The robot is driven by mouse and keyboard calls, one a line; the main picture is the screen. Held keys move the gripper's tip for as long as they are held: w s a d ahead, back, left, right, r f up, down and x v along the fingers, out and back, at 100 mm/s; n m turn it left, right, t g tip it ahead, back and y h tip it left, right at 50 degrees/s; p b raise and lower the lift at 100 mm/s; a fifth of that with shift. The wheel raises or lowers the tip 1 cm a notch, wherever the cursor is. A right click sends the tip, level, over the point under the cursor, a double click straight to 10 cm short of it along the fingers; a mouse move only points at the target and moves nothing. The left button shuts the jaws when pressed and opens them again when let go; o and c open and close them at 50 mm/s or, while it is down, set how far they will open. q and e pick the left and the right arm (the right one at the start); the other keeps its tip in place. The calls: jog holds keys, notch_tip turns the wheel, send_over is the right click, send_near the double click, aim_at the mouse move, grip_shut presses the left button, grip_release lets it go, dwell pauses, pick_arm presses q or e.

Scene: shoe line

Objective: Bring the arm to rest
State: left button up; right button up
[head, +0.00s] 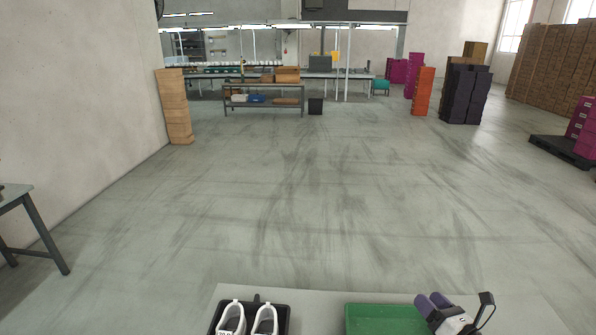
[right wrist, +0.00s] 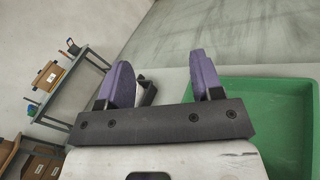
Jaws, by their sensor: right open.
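My right gripper (head: 433,303) is at the bottom right of the head view, over the right edge of a green tray (head: 385,320). Its two purple fingers (right wrist: 162,85) stand apart in the right wrist view, with nothing between them. The green tray (right wrist: 285,115) also shows at the right of that view and looks empty where visible. My left gripper is not in view.
A pale table (head: 318,300) lies along the bottom of the head view. A black tray (head: 283,320) on it holds a pair of white shoes (head: 265,318). A side table (head: 15,192) stands at the left. The floor beyond is wide and clear.

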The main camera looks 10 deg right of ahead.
notch_tip(320, 180, up, 10)
jog(key=s+d+f+m+t+h, duration=0.15)
jog(key=m+t+h, duration=0.25)
jog(key=m+h, duration=0.9)
jog(key=s+a+f+m+g+y, duration=0.3)
jog(key=s+a+f+m+g, duration=0.4)
jog(key=s, duration=0.6)
jog(key=s+a+f+m+g+y, duration=0.2)
jog(key=s+a+f+m+g, duration=0.35)
jog(key=s+f, duration=0.5)
jog(key=s+a+f+m+g+y, duration=0.3)
jog(key=s+a+f+m+g, duration=0.35)
jog(key=s, duration=0.85)
notch_tip(320, 180, up, 38)
jog(key=t+p, duration=0.1)
jog(key=p, duration=3.7)
jog(key=shift+w+d+m+p, duration=0.2)
jog(key=shift+w+m+p, duration=0.1)
jog(key=shift+w, duration=0.05)
